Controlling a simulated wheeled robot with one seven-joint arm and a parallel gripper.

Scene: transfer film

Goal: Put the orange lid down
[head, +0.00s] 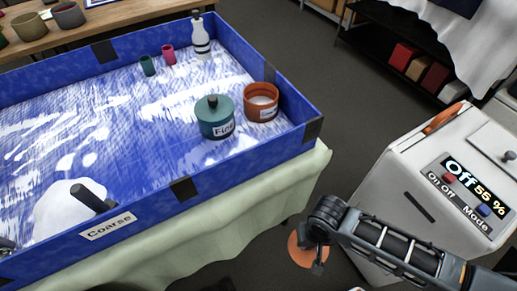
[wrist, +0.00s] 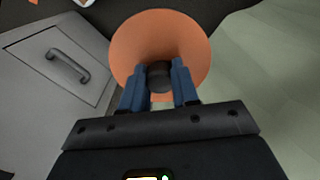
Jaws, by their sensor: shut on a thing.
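The orange lid (wrist: 190,38) is a round disc with a dark knob (wrist: 160,77). My gripper (wrist: 160,84) is shut on the knob, one blue finger on each side of it. In the head view the lid (head: 296,254) hangs under my gripper (head: 318,240), over the gap between the blue tray and the white machine.
The blue-walled tray (head: 183,187) rests on a cloth-covered table (head: 262,188). A white pile (head: 68,212) with a dark handle lies near the "Coarse" label. A white bottle (head: 200,45) and two small cups (head: 168,55) stand at the back. The white machine (head: 405,180) is at right.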

